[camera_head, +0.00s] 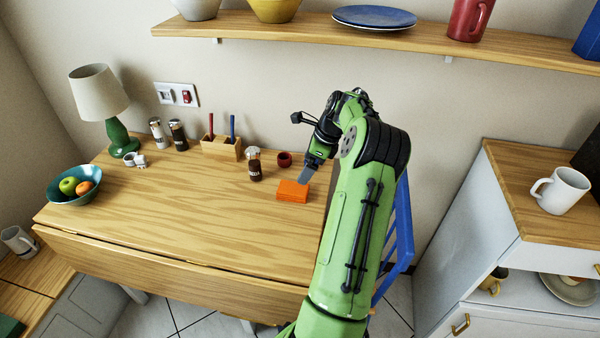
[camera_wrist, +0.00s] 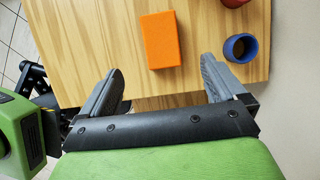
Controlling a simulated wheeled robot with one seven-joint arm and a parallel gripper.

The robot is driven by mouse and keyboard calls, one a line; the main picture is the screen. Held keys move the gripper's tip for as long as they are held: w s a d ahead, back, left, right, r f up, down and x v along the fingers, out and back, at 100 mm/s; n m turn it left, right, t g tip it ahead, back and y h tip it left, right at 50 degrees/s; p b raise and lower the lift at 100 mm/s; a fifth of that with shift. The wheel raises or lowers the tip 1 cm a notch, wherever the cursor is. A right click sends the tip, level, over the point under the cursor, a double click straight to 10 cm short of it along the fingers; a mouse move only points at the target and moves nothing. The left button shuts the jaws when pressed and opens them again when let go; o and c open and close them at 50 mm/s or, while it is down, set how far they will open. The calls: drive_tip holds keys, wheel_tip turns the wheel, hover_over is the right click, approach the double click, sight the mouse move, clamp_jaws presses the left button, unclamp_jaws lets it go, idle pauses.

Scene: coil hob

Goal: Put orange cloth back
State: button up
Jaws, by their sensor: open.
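The orange cloth (camera_head: 292,191) lies as a flat folded block on the wooden table, near its right end. In the wrist view the cloth (camera_wrist: 160,38) is just beyond and between the fingertips, not touched by either finger as far as I can see. My gripper (camera_wrist: 161,66) is open and empty. In the head view my gripper (camera_head: 306,174) hangs just above the cloth's right side, pointing down; one finger shows and the other is hidden.
A blue cup (camera_wrist: 240,48) stands near the right finger. A red cup (camera_head: 284,159) and a dark shaker (camera_head: 254,166) stand behind the cloth. A wooden caddy (camera_head: 222,147) is further left. The table's front (camera_head: 180,262) is clear. A blue chair (camera_head: 402,225) is right.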

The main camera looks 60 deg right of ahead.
drive_tip(key=w+a+r+n+g+h, duration=0.15)
drive_tip(key=a+r+n, duration=0.25)
drive_tip(key=a, duration=0.4)
drive_tip(key=w+a+r+n, duration=0.2)
drive_tip(key=a+r+n, duration=0.3)
drive_tip(key=a, duration=0.2)
drive_tip(key=w+a+r+n+h, duration=0.1)
drive_tip(key=a+r+n, duration=0.3)
drive_tip(key=a, duration=0.4)
drive_tip(key=s+a+r+n, duration=0.2)
drive_tip(key=s+a+n, duration=0.15)
drive_tip(key=a, duration=0.25)
drive_tip(key=s+a+r+n, duration=0.1)
drive_tip(key=s+a+n, duration=0.1)
drive_tip(key=a+n, duration=0.25)
drive_tip(key=s+a+f+n+t, duration=0.2)
drive_tip(key=s+a+n+t, duration=0.1)
drive_tip(key=s+a+n, duration=0.5)
drive_tip(key=s+n, duration=0.2)
drive_tip(key=s, duration=0.2)
drive_tip(key=shift+a+y, duration=0.3)
drive_tip(key=shift+y, duration=0.05)
wheel_tip(320, 180, up, 11)
drive_tip(key=p, duration=1)
drive_tip(key=shift+f+p, duration=0.2)
drive_tip(key=shift+p, duration=0.1)
